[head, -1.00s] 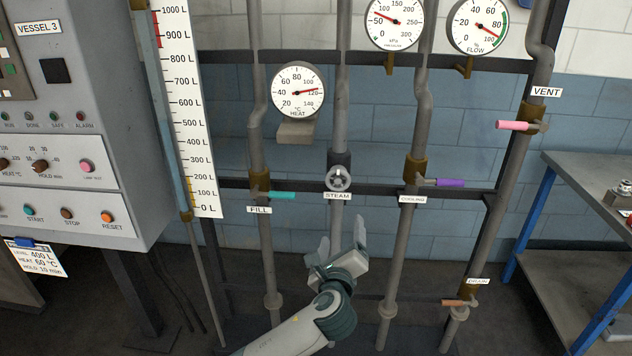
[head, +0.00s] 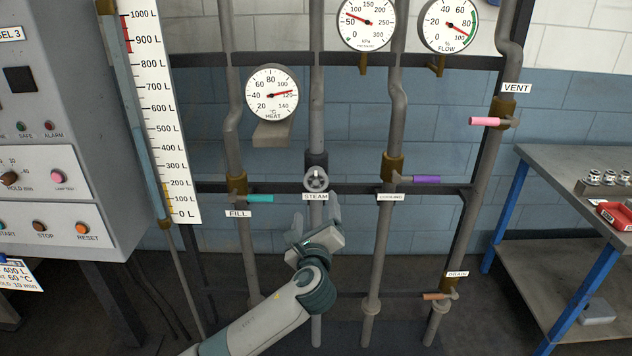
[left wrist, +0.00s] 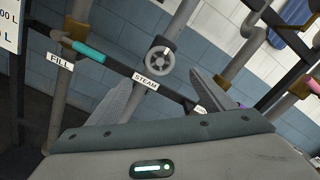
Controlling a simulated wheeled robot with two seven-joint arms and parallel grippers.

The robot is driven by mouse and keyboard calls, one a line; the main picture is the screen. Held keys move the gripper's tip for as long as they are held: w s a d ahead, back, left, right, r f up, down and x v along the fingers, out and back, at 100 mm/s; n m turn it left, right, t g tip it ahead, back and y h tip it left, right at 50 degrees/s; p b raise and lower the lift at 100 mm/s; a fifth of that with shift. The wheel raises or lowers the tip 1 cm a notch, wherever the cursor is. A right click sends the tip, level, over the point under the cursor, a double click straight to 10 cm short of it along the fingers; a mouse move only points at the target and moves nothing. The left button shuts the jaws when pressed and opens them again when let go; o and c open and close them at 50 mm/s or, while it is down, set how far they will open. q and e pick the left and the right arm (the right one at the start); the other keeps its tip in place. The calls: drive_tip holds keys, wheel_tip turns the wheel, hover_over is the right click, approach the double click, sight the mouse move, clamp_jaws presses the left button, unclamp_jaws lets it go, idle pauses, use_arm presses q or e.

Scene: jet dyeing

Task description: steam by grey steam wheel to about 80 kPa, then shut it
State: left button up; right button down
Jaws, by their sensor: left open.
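The grey steam wheel (head: 316,179) sits on the steam pipe above the STEAM label (head: 315,197). It also shows in the left wrist view (left wrist: 160,58), ahead of my fingers. The pressure gauge (head: 366,22), marked kPa, has its red needle at about 50. My left gripper (head: 317,220) is open and empty, a little below the wheel and label and apart from them. In the left wrist view its two fingers (left wrist: 160,92) are spread, with the wheel seen beyond and between them. My right gripper is not in view.
The teal FILL handle (head: 260,198) is left of the wheel and the purple cooling handle (head: 426,180) right. The pink VENT handle (head: 485,121) and orange drain handle (head: 437,296) are farther right. A control cabinet (head: 110,170) stands left, a metal table (head: 575,170) right.

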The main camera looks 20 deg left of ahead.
sight(316, 183)
use_arm(q)
drive_tip(key=p+x, duration=0.1)
drive_tip(key=x, duration=1.1)
drive_tip(key=shift+w+p, duration=0.1)
drive_tip(key=shift+p, duration=0.25)
drive_tip(key=shift+w+a+f, duration=0.1)
drive_tip(key=shift+w+a, duration=0.15)
drive_tip(key=shift+w, duration=0.45)
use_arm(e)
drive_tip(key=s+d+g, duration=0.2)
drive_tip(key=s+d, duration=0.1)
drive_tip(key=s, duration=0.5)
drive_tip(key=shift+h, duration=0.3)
use_arm(q)
drive_tip(key=c, duration=1)
